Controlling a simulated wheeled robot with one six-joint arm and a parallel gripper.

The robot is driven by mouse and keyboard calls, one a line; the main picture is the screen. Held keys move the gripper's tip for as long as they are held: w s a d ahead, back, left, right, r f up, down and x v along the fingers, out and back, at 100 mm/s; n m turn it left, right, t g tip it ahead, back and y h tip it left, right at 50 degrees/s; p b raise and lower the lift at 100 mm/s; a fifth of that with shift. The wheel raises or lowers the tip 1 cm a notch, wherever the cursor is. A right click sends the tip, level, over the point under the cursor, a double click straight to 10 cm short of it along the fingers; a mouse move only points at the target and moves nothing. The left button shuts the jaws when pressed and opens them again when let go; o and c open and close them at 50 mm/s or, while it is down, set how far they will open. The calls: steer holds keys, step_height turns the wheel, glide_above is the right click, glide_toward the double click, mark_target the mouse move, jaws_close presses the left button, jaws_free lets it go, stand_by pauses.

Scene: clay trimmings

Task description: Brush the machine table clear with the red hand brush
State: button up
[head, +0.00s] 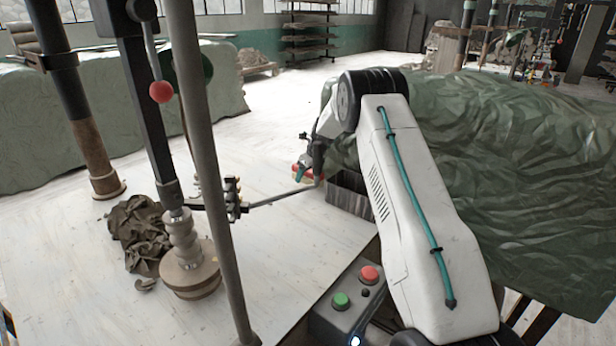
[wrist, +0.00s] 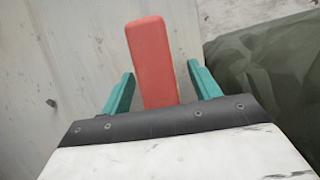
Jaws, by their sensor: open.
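The red hand brush shows its red block-like handle (wrist: 155,50) between the two teal fingers of my gripper (wrist: 160,70) in the wrist view. The fingers stand apart with a gap on each side of the handle. In the head view the brush (head: 306,179) is small and partly hidden by my gripper (head: 302,171). Its bristles cannot be made out. The pale machine table (head: 270,255) fills the lower left. A dark brown crumpled heap of trimmings (head: 135,225) lies on it, with a small curl (head: 146,285) in front.
A stacked round spindle (head: 188,265) and a grey upright post (head: 215,180) stand on the table. A thin rod (head: 280,197) sticks out rightward. A metal bin (head: 348,196) sits by the right edge. A control box has green (head: 340,299) and red buttons. Green sheeting (head: 530,190) covers the right.

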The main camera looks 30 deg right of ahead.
steer(key=shift+f, duration=0.2)
stand_by(0.6)
steer(key=shift+c, duration=0.3)
steer(key=c, duration=1.1)
